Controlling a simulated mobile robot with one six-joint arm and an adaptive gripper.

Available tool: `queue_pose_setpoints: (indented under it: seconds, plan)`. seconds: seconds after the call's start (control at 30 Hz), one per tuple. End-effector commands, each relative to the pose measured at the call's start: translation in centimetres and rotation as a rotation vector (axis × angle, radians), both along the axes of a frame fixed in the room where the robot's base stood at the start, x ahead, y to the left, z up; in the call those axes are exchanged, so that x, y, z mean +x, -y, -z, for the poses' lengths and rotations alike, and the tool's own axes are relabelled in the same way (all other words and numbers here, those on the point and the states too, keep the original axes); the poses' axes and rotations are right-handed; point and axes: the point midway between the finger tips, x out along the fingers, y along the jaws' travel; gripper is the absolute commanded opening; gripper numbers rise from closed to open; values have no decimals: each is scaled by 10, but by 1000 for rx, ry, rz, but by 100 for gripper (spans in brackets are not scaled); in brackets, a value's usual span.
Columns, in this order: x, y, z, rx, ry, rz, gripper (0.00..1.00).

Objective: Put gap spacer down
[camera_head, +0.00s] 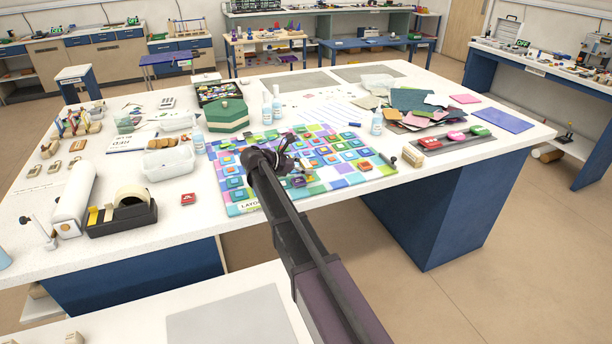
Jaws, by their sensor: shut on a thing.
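My gripper (284,160) is over the colourful tiled layout board (236,208) on the white worktable. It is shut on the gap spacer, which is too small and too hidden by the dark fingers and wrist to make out. Rows of small coloured square pieces lie on the board around the gripper. I cannot tell whether the gripper touches the board or is just above it. My arm covers part of the board's front edge.
A tape dispenser (122,216), white roll (74,198) and clear tub (170,163) stand at left. A green box (226,115) and bottles stand behind the board. Sheet scraps (420,105) and a grey tray with coloured blocks (428,151) lie at right.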

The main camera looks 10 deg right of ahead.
Motion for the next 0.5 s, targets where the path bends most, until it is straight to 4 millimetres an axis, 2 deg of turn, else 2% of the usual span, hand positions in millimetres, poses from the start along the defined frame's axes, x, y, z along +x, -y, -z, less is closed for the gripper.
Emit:
queue_pose_setpoints:
  seconds: [0.03, 0.2, 0.5]
  plan:
    - [-1, 0, 10, 0, 0, 1, 38]
    - [-1, 1, 24, 0, 0, 1, 38]
    - [-1, 1, 30, 0, 0, 1, 38]
